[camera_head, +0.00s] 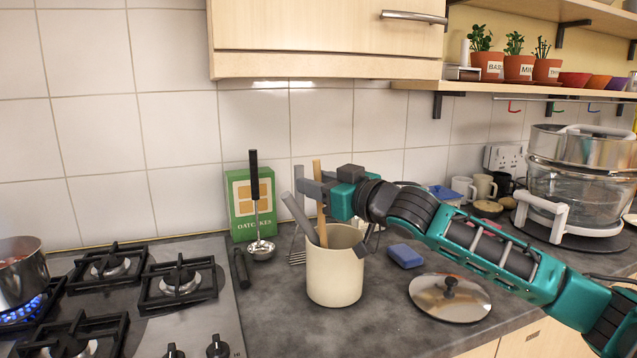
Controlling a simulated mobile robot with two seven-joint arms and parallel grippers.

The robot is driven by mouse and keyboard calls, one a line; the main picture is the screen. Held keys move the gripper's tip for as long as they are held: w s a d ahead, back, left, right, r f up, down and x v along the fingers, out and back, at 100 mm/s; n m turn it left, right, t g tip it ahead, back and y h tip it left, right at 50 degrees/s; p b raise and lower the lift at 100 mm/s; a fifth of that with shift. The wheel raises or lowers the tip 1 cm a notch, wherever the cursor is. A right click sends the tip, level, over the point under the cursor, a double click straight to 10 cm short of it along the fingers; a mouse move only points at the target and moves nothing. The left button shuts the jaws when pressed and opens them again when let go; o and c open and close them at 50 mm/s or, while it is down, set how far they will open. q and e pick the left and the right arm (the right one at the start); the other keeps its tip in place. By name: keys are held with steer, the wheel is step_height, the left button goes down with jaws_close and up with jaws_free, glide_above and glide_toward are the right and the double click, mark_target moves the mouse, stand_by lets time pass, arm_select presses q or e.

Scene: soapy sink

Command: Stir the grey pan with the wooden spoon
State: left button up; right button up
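The grey pan (30,278) stands at the left edge on a lit burner, with something reddish inside; its left part is cut off. A wooden handle (317,172), likely the wooden spoon's, rises upright from the cream utensil pot (335,280); its lower end is hidden in the pot. My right gripper (318,192) reaches in from the right above the pot, its grey fingers overlapping the wooden handle in the view. Whether they touch or grip the handle, I cannot tell. My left gripper is not in view.
A grey-handled utensil (300,217) leans in the pot. A ladle (257,205) hangs or stands before a green oatcakes box (240,190). A blue sponge (405,256) and glass lid (450,298) lie to the right. A glass steamer (580,175) stands far right. The hob (232,300) lies left.

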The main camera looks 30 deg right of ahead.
steer(key=shift+c, duration=0.3)
jaws_close()
steer(key=shift+c, duration=1.8)
jaws_free()
jaws_close()
steer(key=shift+r, duration=0.15)
steer(key=shift+a+r+p, duration=0.15)
steer(key=shift+r+p, duration=1.15)
steer(key=shift+p, duration=0.15)
steer(key=shift+a+r+p, duration=0.15)
steer(key=shift+r+p, duration=0.8)
steer(key=shift+r, duration=0.15)
